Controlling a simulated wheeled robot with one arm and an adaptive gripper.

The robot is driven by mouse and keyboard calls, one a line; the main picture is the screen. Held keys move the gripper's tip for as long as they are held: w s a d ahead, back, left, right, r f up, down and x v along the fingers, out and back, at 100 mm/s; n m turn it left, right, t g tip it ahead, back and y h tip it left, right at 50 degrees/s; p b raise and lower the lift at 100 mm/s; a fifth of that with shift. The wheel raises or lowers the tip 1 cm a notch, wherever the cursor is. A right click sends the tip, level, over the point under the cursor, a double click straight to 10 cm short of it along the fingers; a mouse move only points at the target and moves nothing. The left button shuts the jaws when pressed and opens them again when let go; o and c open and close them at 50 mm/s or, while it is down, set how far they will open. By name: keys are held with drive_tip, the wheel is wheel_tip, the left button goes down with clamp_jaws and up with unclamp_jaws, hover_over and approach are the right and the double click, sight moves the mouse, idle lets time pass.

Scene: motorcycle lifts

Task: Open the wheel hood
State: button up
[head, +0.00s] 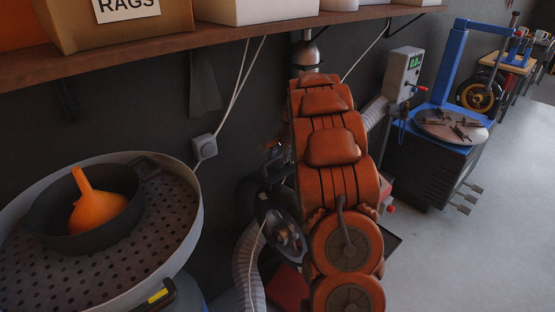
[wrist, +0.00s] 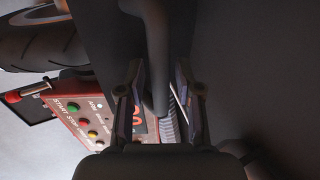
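In the wrist view, my gripper (wrist: 159,75) has its two fingers apart. A dark rounded bar (wrist: 156,45) runs down between them, with a gap visible on each side; I cannot tell whether it is touched. The bar stands before a large dark smooth surface (wrist: 260,60), which looks like the wheel hood. A red control panel (wrist: 85,120) with START and STOP labels and coloured buttons lies at lower left. A tyre (wrist: 45,40) shows at upper left. In the head view, my orange arm hides the gripper and most of the machine; a dark wheel (head: 284,236) shows beside it.
A perforated round drum top (head: 165,240) with a black pan (head: 110,225) and orange funnel (head: 95,208) stands at left. A wooden shelf (head: 240,38) with boxes runs above. A blue tyre machine (head: 450,70) stands at right, beside open grey floor (head: 510,210).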

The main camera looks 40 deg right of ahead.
drive_tip(key=shift+o, duration=0.3)
drive_tip(key=v, duration=1.2)
idle(0.3)
drive_tip(key=s+a+n+g, duration=0.1)
drive_tip(key=s+a+n, duration=0.2)
drive_tip(key=s+a, duration=0.35)
drive_tip(key=s+a+n+g+y, duration=0.1)
drive_tip(key=s+a+n, duration=0.2)
drive_tip(key=a, duration=0.7)
drive_tip(key=s+a+n+g, duration=0.15)
drive_tip(key=s+a, duration=0.25)
drive_tip(key=a, duration=0.4)
drive_tip(key=s+a+f+n+g, duration=0.1)
drive_tip(key=s+a+n, duration=0.2)
drive_tip(key=s, duration=0.5)
drive_tip(key=s+a+f+n+g, duration=0.1)
drive_tip(key=s+a+n, duration=0.2)
drive_tip(key=s, duration=0.5)
drive_tip(key=s+a+f+n+g+h, duration=0.1)
drive_tip(key=s+a+n, duration=0.3)
drive_tip(key=s, duration=0.4)
drive_tip(key=shift+f, duration=0.65)
